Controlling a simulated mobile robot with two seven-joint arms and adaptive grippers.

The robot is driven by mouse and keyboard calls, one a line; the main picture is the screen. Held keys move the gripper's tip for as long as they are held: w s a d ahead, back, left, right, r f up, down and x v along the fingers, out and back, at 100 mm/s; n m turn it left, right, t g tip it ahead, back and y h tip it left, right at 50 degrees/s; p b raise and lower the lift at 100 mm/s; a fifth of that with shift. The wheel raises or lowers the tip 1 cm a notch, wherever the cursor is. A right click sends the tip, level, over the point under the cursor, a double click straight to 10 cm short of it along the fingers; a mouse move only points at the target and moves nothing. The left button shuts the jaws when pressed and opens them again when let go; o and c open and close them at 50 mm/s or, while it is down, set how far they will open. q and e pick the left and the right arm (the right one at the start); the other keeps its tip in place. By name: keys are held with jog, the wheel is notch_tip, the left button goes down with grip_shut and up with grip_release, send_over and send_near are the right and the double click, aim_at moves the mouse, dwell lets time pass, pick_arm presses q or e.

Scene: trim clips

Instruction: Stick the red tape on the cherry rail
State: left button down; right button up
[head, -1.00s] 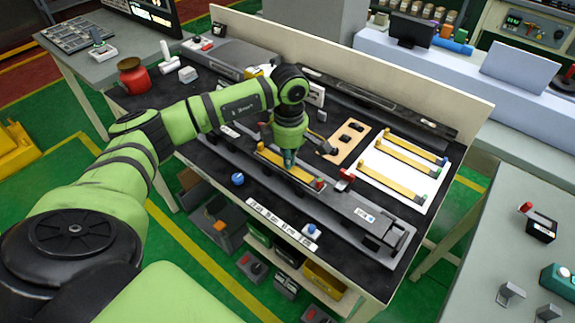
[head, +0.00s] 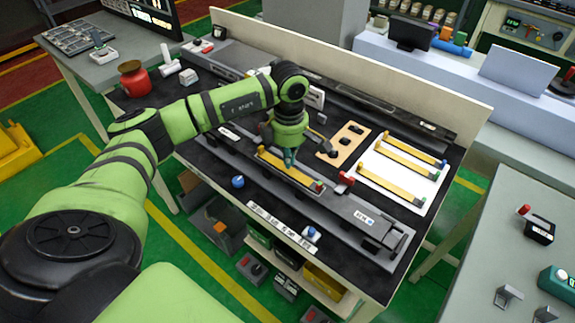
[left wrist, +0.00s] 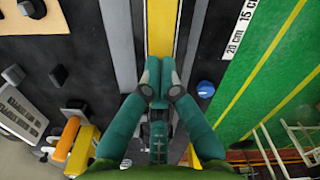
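A yellow strip with a small red end (head: 304,183), which I take for the red tape, lies over a long grey rail (head: 338,201) on the workbench. My left gripper (head: 289,165) points down at the middle of the strip, with its fingers closed about it. In the left wrist view the teal fingers (left wrist: 158,82) meet at the tips, and the yellow strip (left wrist: 161,28) runs away beyond them. Whether the strip touches the rail all along is hard to tell. No rail shows a readable cherry mark. My right gripper is out of view.
Similar yellow strips (head: 394,183) with blue or green ends lie on a white sheet to the right. A tan board (head: 343,144) with black pieces lies behind. A blue knob (head: 238,182) sits in front.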

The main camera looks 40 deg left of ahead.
pick_arm(q)
jog(key=shift+r+p, duration=1.35)
jog(key=shift+r, duration=1.25)
